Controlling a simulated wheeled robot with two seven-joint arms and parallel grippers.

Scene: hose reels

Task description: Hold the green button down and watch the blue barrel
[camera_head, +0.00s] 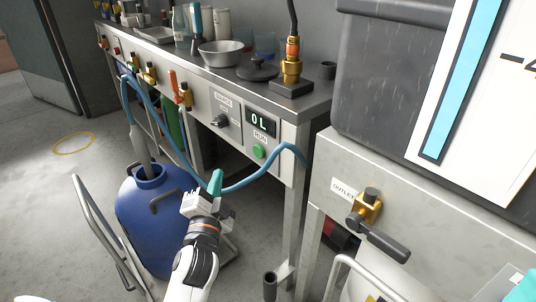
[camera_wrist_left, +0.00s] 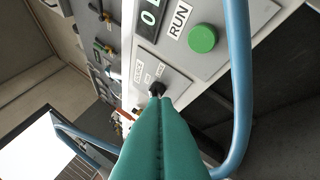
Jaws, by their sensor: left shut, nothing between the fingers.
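The green button (camera_head: 259,151) sits under a display reading "0 L" on the grey front panel, beside a RUN label. It also shows in the left wrist view (camera_wrist_left: 202,39), up and right of my fingertips. My left gripper (camera_head: 215,183), with teal fingers, is shut and empty. It is apart from the button, to its lower left in the head view. The blue barrel (camera_head: 150,222) stands on the floor at the left, with a hose end in its mouth. My arm hides part of its right side. At the right edge a teal bit (camera_head: 521,290) may be my right gripper.
A blue hose (camera_head: 262,172) loops below the panel, close to the button. A black source knob (camera_head: 220,121) is left of the button. A metal cart frame (camera_head: 100,235) surrounds the barrel. An outlet valve (camera_head: 368,208) is on the right bench.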

